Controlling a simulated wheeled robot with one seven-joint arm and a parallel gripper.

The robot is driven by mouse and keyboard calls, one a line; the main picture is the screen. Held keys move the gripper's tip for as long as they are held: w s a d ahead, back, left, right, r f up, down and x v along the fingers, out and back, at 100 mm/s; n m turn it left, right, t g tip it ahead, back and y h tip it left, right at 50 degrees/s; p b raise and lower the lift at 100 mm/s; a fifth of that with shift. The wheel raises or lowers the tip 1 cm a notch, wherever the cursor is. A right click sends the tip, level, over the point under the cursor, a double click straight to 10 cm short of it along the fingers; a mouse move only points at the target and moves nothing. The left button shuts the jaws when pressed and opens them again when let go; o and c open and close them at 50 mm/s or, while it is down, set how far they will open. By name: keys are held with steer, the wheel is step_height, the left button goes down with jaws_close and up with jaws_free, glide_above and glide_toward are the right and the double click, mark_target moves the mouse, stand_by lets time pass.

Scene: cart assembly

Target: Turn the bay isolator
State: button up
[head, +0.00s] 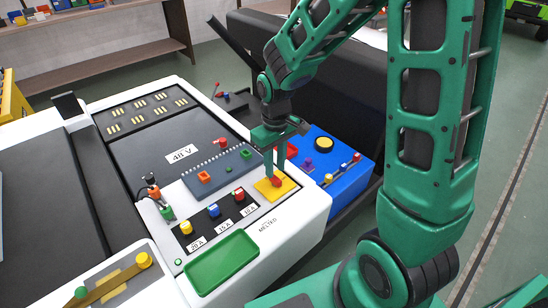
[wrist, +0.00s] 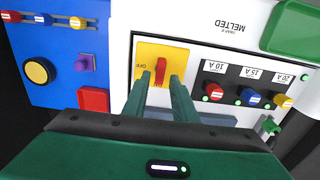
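The bay isolator is a red handle (wrist: 161,69) on a yellow plate (wrist: 178,53), set in the white cart top. In the wrist view the handle stands upright in the picture. An OFF mark shows to its left, and another mark below it is partly hidden. In the head view the yellow plate (head: 285,185) lies under my gripper (head: 275,180). My gripper (wrist: 160,78) is open, with its two fingertips on either side of the handle and visible gaps between. I cannot tell how deep the fingertips reach.
Beside the isolator is a row of red, blue and yellow fuses (head: 213,211) and a green tray (head: 221,262). A blue box (head: 334,168) with a yellow button stands close on the right. A dark 48 V panel (head: 160,145) lies behind.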

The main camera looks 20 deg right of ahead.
mark_target(275, 177)
steer(key=shift+f, duration=2.05)
jaws_close()
steer(key=m, duration=0.9)
steer(key=shift+r, duration=0.1)
steer(key=m, duration=0.8)
steer(key=shift+w+m, duration=0.1)
steer(key=shift+m, duration=0.3)
steer(key=shift+o, duration=1.2)
jaws_free()
